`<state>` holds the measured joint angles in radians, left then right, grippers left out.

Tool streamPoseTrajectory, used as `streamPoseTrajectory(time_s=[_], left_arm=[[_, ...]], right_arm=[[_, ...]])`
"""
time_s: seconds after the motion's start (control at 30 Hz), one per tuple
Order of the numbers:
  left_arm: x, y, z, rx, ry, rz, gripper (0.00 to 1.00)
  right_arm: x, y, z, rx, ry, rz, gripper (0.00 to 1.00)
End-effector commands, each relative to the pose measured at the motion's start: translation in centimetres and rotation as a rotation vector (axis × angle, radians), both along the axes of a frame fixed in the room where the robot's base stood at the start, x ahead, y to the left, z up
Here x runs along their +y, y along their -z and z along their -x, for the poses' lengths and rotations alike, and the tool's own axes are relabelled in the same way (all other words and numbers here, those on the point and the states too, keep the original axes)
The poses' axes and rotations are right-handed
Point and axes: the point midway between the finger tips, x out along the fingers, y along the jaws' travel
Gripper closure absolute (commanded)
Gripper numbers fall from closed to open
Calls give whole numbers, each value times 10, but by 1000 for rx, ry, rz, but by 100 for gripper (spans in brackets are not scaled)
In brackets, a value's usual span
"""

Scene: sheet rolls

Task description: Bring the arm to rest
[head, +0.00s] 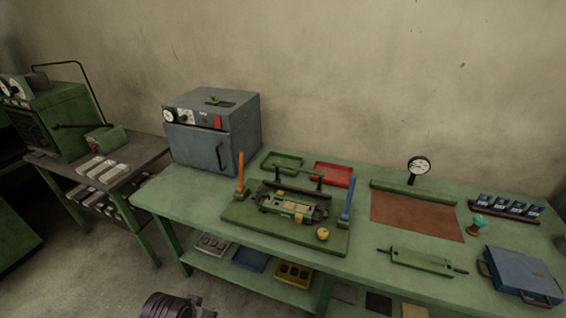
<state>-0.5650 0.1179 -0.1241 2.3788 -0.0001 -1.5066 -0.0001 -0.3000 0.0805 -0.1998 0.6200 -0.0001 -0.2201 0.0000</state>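Neither of my grippers shows clearly in the head view. A dark ringed part (168,306) is cut off by the bottom edge, left of the middle; it may belong to my arm, but I cannot make out any fingers. No arm reaches over the green workbench (360,255). On the bench stands a green fixture board (240,219) with an orange lever (240,172) and a blue lever (347,202), both upright.
A grey oven box (212,135) stands at the bench's back left. Green (282,162) and red (332,174) trays, a dial gauge (418,168), a brown mat (415,216), a green handled plate (421,260) and a blue case (522,275) occupy the bench. A side table (75,160) stands left.

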Motion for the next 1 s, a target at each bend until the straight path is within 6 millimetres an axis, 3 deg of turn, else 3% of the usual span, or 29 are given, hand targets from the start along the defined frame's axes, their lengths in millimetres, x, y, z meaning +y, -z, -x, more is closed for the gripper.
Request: streamPoseTrajectory(time_s=[0.27,0.63,1.0], left_arm=[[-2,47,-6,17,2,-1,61],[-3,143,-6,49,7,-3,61],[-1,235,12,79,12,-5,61]], right_arm=[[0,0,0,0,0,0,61],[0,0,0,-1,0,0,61],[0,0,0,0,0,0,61]])
